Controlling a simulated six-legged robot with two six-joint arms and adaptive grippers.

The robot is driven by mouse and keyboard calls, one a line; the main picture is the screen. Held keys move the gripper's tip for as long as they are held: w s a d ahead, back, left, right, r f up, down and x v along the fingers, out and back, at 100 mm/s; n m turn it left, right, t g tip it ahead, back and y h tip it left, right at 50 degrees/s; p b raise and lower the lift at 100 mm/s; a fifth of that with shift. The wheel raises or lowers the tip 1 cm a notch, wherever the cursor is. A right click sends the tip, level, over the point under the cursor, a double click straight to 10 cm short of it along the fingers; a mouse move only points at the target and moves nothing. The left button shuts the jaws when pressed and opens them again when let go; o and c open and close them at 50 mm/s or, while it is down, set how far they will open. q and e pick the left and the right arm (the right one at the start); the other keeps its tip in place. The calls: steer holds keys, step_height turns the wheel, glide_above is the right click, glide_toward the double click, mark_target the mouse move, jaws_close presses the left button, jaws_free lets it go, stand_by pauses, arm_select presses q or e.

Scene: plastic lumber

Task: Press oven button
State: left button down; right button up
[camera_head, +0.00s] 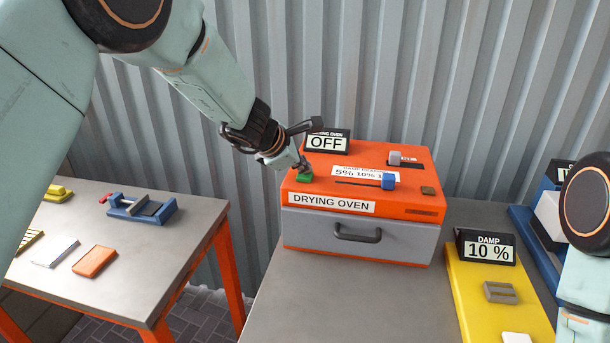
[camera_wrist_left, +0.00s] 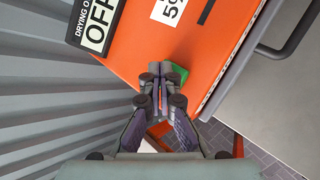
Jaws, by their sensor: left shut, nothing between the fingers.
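The drying oven (camera_head: 410,211) is an orange box with a grey front drawer and a dark handle. A green button (camera_head: 304,176) sits on its top at the left front corner. A sign reading OFF (camera_head: 328,142) stands at the back left of the top. My left gripper (camera_head: 303,165) is shut and empty, its tips just over the green button; I cannot tell whether they touch it. In the left wrist view the shut fingers (camera_wrist_left: 160,72) partly hide the green button (camera_wrist_left: 178,74). My right gripper is out of view; only part of my right arm shows at the right edge.
A blue slider (camera_head: 388,181) and a small brown block (camera_head: 428,190) are on the oven top. A yellow unit with a DAMP 10 % sign (camera_head: 487,248) stands to the right. A second table (camera_head: 130,262) at left holds a blue vise (camera_head: 142,208). A corrugated wall stands behind.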

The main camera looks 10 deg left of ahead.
mark_target(303, 176)
arm_select(q)
steer(key=shift+f, duration=0.3)
stand_by(0.6)
steer(key=shift+r+p, duration=0.6)
steer(key=shift+r, duration=0.4)
step_height(303, 176, up, 5)
steer(key=p, duration=0.4)
steer(key=shift+p, duration=0.3)
